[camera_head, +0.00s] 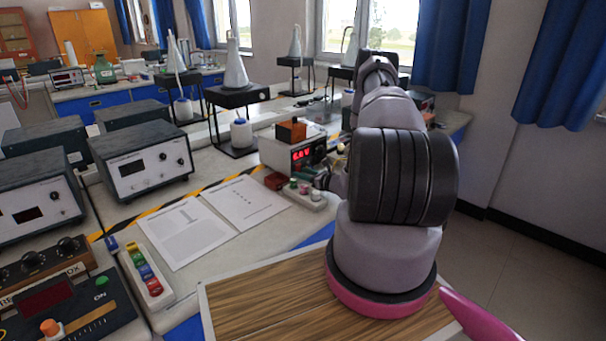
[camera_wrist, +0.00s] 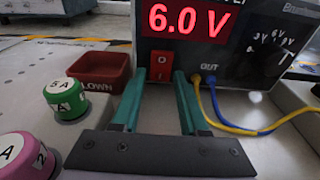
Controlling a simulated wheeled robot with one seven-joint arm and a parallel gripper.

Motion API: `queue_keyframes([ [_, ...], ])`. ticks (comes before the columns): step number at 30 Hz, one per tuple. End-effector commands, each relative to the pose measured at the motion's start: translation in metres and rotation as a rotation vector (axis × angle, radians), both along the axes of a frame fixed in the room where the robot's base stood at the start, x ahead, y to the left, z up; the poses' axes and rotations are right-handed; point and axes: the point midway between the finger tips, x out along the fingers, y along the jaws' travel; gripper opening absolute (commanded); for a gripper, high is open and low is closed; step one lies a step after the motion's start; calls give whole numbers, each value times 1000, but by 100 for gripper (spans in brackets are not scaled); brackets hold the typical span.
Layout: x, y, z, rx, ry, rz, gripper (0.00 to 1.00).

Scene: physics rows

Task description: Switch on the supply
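The supply (camera_wrist: 225,65) is a grey box with a red display lit at 6.0 V. It also stands on the bench in the head view (camera_head: 275,152), partly behind my arm. Its red rocker switch (camera_wrist: 161,67) is low on the front, left of the OUT sockets.
A red tray marked BLOWN (camera_wrist: 98,80) lies just left of my gripper. Green (camera_wrist: 66,100) and pink (camera_wrist: 24,155) capped pieces stand nearer on the left. Blue and yellow leads (camera_wrist: 225,122) run rightward from OUT. Open papers (camera_head: 215,222) lie on the bench.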

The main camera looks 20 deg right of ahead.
Motion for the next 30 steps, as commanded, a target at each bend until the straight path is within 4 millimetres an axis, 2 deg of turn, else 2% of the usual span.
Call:
queue_keyframes([
  [10, 0, 0, 0, 0, 0, -1, 62],
  [14, -8, -4, 1, 0, 1, -2, 62],
  [24, -70, -27, 10, 2, 2, -4, 62],
  [30, -94, -35, 14, 2, 1, -2, 62],
])
